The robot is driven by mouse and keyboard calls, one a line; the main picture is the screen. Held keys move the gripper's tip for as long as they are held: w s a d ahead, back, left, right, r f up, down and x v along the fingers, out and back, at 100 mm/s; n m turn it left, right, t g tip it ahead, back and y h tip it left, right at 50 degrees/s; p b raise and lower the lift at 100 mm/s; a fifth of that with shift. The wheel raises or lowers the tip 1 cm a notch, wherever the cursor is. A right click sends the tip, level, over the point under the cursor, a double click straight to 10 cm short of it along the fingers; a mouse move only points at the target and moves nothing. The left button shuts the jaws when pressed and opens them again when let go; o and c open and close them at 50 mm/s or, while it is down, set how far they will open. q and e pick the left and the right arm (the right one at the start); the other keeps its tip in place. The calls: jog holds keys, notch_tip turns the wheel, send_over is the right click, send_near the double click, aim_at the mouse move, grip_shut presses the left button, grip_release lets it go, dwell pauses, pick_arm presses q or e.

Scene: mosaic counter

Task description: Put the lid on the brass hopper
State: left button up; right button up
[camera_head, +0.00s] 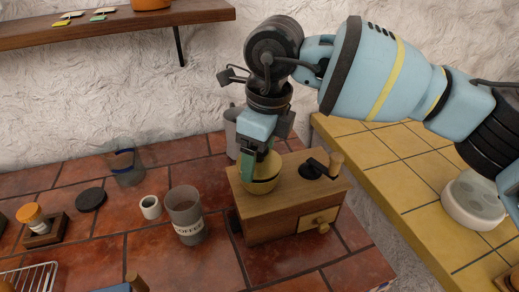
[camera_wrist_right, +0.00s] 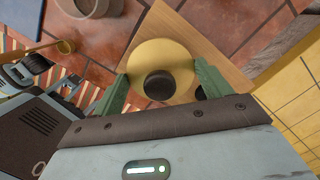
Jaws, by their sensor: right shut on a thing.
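The brass hopper (camera_head: 262,186) is a round golden bowl on top of a wooden coffee grinder box (camera_head: 285,206). My right gripper (camera_head: 257,158) is directly over it, pointing down. In the right wrist view, the green fingertips (camera_wrist_right: 162,78) stand on either side of a round yellow lid (camera_wrist_right: 150,58) with a dark knob, and are shut on its edge. The lid is at the hopper's mouth. The fingers partly hide it in the head view, so I cannot tell whether it rests on the rim.
The grinder has a crank (camera_head: 325,167) beside the hopper and a front drawer (camera_head: 318,219). A grey coffee cup (camera_head: 184,207), small white cup (camera_head: 150,207), glass (camera_head: 126,170) and black disc (camera_head: 91,199) stand to the left. A grey canister (camera_head: 232,135) stands behind. A yellow tiled counter (camera_head: 400,185) lies right.

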pick_arm(q)
jog(key=shift+w+r, duration=0.15)
jog(key=shift+r, duration=0.05)
dwell(0.6)
jog(key=shift+r, duration=0.1)
pick_arm(e)
jog(key=shift+f, duration=0.45)
dwell(0.5)
pick_arm(q)
jog(key=shift+w+r+p, duration=0.15)
jog(key=shift+p, duration=0.15)
dwell(0.4)
pick_arm(e)
jog(key=o, duration=1)
jog(key=shift+r+p, duration=1.3)
jog(key=shift+r, duration=2.15)
pick_arm(q)
jog(key=shift+t, duration=0.6)
jog(key=w+r, duration=0.1)
jog(key=r, duration=0.1)
jog(key=w+r, duration=0.2)
jog(key=shift+w+r, duration=0.15)
